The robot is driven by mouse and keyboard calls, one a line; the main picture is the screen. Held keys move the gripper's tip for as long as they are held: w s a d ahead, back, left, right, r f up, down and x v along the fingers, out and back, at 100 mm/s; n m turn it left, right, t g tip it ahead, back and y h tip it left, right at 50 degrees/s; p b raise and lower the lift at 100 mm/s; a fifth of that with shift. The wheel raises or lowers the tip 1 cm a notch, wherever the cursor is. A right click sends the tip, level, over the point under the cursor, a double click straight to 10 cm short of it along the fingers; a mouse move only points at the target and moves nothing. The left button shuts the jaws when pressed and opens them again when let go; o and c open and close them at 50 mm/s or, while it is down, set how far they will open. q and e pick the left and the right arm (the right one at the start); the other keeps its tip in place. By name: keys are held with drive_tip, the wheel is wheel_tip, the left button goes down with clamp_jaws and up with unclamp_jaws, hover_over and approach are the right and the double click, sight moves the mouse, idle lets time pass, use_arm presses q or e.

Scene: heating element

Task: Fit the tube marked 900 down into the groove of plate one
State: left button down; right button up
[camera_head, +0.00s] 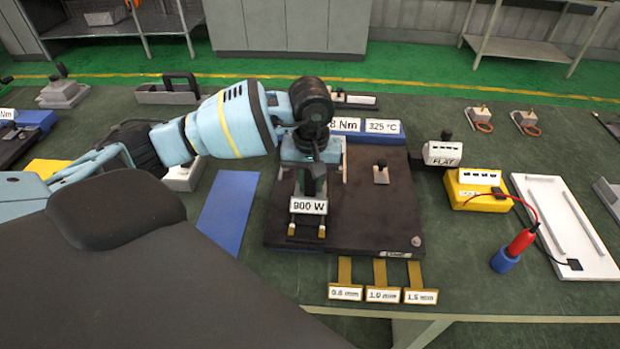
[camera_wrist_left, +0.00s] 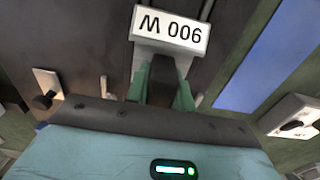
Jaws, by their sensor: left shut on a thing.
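The tube marked 900 W shows its white label (camera_head: 309,206) over the left part of the dark plate (camera_head: 375,215) in the head view. The label also shows upside down in the left wrist view (camera_wrist_left: 170,30). My left gripper (camera_head: 312,188) points down over the plate and is shut on the tube's holder, just behind the label. Two brass-coloured ends show below the label, close to the plate. Whether they touch it I cannot tell. The groove is hidden under the gripper and label. My right gripper is not in view.
A blue mat (camera_head: 229,212) lies left of the plate. Brass gauges marked 0.8, 1.0 and 1.5 mm (camera_head: 382,295) lie at its front edge. A small knobbed piece (camera_head: 381,174) stands on the plate. A yellow meter (camera_head: 472,190) and white tray (camera_head: 565,230) are to the right.

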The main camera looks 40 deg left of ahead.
use_arm(q)
drive_tip(key=shift+f, duration=0.1)
drive_tip(key=c, duration=1.2)
unclamp_jaws()
drive_tip(key=shift+r, duration=0.25)
wheel_tip(320, 180, up, 12)
drive_tip(key=shift+f, duration=0.1)
